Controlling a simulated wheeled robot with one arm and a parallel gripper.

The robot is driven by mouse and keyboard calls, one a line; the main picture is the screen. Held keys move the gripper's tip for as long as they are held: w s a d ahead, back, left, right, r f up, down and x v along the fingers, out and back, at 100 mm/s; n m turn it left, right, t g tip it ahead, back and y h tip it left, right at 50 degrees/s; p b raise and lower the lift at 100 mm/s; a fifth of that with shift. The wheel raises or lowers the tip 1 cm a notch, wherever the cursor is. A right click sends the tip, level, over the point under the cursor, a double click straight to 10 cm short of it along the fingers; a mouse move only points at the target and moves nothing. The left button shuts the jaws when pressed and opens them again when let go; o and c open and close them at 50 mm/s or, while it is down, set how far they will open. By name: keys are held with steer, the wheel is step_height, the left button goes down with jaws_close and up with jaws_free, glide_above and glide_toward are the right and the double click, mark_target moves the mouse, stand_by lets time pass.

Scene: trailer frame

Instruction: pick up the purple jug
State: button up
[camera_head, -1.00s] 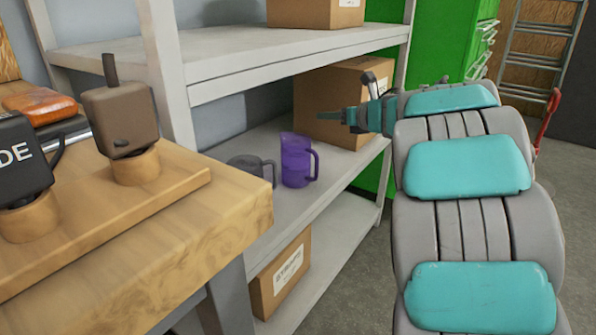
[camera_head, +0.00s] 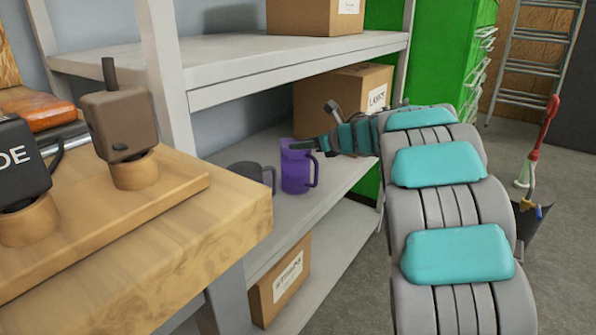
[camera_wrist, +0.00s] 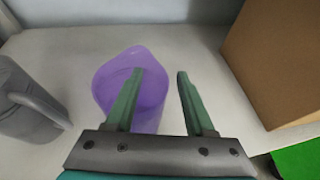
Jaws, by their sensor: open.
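The purple jug (camera_head: 296,170) stands upright on the middle shelf, its handle on the right in the head view. In the wrist view the jug (camera_wrist: 130,75) lies below and ahead of my gripper, and its rim opening faces up. My gripper (camera_wrist: 160,74) is open and empty. Its left finger overlaps the jug in the picture, and its right finger is over bare shelf to the right of the jug. In the head view my gripper (camera_head: 305,144) is at the jug's upper right. I cannot tell whether it touches the jug. The jug's handle is not clear in the wrist view.
A grey mug (camera_head: 252,173) stands close left of the jug; it also shows in the wrist view (camera_wrist: 30,105). A cardboard box (camera_head: 342,90) is behind on the same shelf (camera_head: 330,190). The upper shelf (camera_head: 230,60) overhangs. A wooden workbench (camera_head: 150,240) is at front left.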

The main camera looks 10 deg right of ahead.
steer(key=shift+w, duration=0.1)
jaws_close()
stand_by(0.4)
stand_by(1.0)
